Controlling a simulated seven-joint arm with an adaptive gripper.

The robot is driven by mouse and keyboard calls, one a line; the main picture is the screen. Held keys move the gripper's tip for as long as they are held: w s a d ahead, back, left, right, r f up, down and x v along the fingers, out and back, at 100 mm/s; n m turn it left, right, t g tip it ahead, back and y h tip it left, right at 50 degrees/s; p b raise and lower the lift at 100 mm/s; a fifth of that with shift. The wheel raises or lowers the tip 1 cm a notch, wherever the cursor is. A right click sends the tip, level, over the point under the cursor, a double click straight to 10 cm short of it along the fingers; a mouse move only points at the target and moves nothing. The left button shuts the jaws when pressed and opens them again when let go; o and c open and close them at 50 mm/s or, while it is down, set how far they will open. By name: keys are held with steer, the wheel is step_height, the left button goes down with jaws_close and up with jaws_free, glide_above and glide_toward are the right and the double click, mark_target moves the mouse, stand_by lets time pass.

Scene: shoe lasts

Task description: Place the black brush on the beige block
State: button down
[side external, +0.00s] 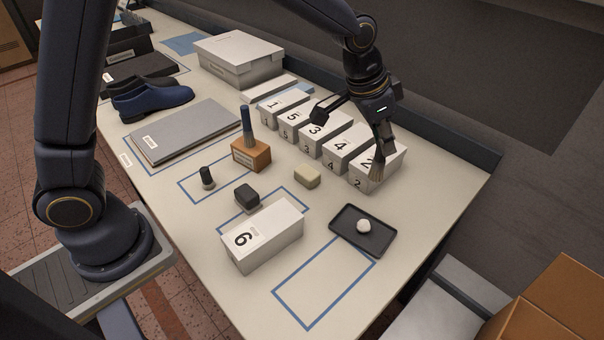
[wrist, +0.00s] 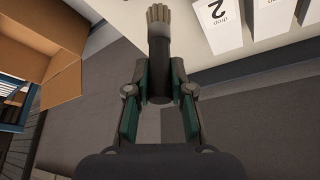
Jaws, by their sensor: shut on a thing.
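A brush with a dark handle, grey ferrule and pale tan bristles (side external: 377,172) hangs from my gripper (side external: 374,122), bristles down. In the wrist view my gripper (wrist: 159,92) is shut around the brush's dark handle (wrist: 159,75), and the bristles point away from the palm. The brush is in front of the white box marked 2 at the right end of the row; whether it touches that box is unclear. The beige block (side external: 307,176) lies on the table to the left of the brush, with its top bare.
White numbered boxes (side external: 315,128) stand in a row behind the beige block. Box 6 (side external: 262,236), a dark block (side external: 247,195) and a black tray (side external: 362,232) with a white ball are nearer. A blue-handled brush (side external: 247,122) stands on an orange-brown block (side external: 251,154).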

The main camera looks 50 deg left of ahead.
steer(key=s+a+r+n, duration=0.1)
steer(key=s+a+r, duration=0.1)
steer(key=s+a, duration=0.65)
steer(key=s+a+r+n, duration=0.1)
steer(key=s+a+r, duration=0.1)
steer(key=s+a, duration=0.65)
steer(key=w+f, duration=1.3)
steer(key=w, duration=0.1)
steer(key=shift+w+a+y, duration=0.35)
steer(key=shift+y, duration=0.05)
